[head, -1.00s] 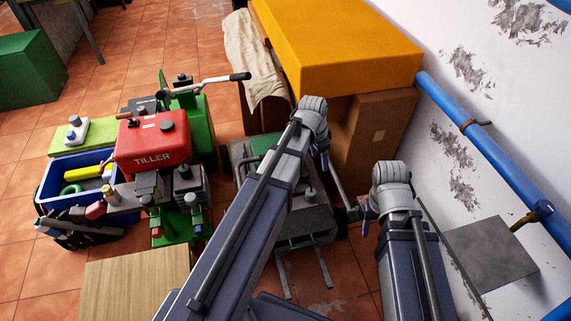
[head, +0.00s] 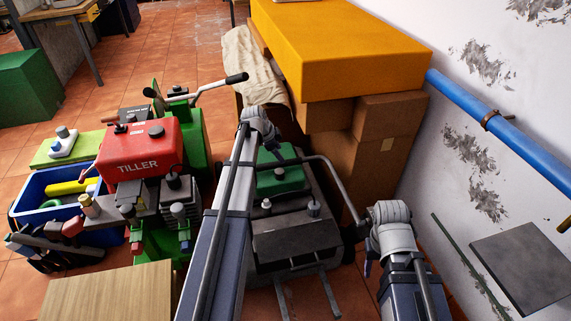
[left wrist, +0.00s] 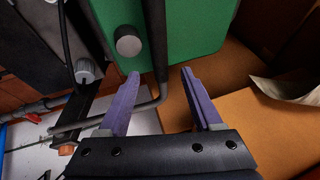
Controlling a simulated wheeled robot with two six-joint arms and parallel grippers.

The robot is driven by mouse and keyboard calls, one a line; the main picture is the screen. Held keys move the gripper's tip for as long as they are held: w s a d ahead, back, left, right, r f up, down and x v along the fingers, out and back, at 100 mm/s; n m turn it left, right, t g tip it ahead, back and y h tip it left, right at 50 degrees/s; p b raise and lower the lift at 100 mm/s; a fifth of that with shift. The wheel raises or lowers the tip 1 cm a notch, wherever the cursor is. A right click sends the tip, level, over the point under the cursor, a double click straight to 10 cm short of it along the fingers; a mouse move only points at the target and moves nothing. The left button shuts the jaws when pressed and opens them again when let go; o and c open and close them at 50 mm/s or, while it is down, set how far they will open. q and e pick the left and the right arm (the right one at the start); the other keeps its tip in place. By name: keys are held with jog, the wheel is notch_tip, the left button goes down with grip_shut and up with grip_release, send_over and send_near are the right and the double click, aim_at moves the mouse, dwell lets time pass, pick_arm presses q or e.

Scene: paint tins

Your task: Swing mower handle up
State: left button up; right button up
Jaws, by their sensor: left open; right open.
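The mower (head: 297,240) stands on the floor in the middle of the head view, a dark deck with a green engine cover (head: 281,181). Its thin grey bar handle (head: 339,178) runs across above the cover and bends down along the right side. My left gripper (head: 279,152) is open at the handle's upper left. In the left wrist view the dark handle bar (left wrist: 157,45) passes between the open purple fingers (left wrist: 160,73), with the green cover (left wrist: 200,30) beyond; I cannot tell whether they touch. My right gripper (head: 367,268) is open, right of the mower.
A red and green tiller (head: 140,150) stands close on the left, beside a blue crate (head: 58,215). A wooden board (head: 105,292) is at front left. Cardboard boxes (head: 385,130) under a yellow block (head: 335,45) stand behind. A wall with a blue pipe (head: 530,135) bounds the right.

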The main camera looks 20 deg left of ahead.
pick_arm(q)
jog(key=shift+b+x, duration=3.5)
jog(key=shift+x, duration=0.45)
grip_shut()
